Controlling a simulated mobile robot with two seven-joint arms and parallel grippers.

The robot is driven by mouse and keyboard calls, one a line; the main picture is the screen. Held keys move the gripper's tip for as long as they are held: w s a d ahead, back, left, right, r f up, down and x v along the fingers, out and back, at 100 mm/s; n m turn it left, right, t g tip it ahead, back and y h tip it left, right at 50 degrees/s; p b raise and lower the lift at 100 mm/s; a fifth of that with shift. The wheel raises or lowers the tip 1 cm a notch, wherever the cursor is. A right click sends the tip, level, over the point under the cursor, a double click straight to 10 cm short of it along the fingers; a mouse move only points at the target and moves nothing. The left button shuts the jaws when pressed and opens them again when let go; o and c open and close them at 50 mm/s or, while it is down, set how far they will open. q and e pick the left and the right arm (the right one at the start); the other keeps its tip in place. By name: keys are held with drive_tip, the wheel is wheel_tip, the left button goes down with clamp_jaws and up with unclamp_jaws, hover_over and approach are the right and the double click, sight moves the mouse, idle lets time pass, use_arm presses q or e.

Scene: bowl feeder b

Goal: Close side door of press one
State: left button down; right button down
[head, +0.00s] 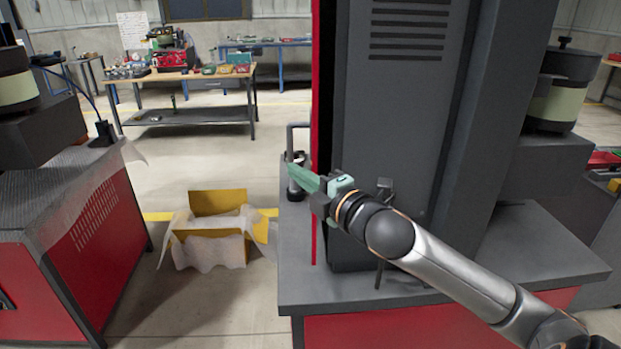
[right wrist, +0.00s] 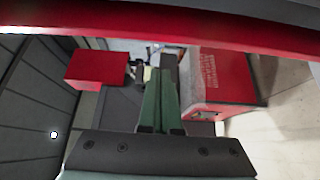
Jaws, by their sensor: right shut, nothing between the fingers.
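The press (head: 480,120) is a tall dark grey machine on a grey-topped red base. Its grey side door (head: 395,120), with vent slots at the top, shows a red edge (head: 315,100) and a dark strip along its left side. How far the door stands open I cannot tell. My right gripper (head: 303,180) has green fingers, shut and empty, at the door's left edge; its arm crosses in front of the door. In the right wrist view the shut fingers (right wrist: 158,95) point inward below a red bar (right wrist: 200,38). My left gripper is not in view.
A yellow box (head: 217,203) with white lining stands on the floor left of the press. A red-sided machine (head: 75,230) stands at the left. A workbench (head: 185,85) is at the back. The floor between is mostly clear.

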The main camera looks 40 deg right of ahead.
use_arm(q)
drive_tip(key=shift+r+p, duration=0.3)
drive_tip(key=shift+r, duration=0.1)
use_arm(e)
drive_tip(key=shift+d, duration=1.55)
drive_tip(key=shift+d, duration=0.1)
